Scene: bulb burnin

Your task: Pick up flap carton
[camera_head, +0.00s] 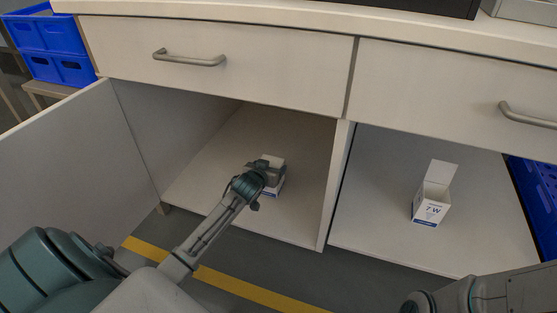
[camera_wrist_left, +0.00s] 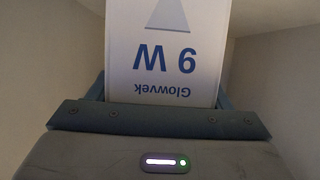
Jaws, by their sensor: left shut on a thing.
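My left gripper (camera_head: 264,175) reaches into the left open compartment of the cabinet. It is shut on a white carton (camera_head: 277,188), which is partly hidden behind the gripper in the head view. In the left wrist view the carton (camera_wrist_left: 165,60) fills the space between the fingers and its label reads "Glowvek 9 W", upside down. My right gripper is not in view.
A divider panel (camera_head: 337,185) separates the two compartments. Drawers with handles (camera_head: 188,59) lie above them. An open door (camera_head: 75,150) stands at the left. Blue crates (camera_head: 48,35) are at the upper left, and another blue crate (camera_head: 535,205) is at the right edge.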

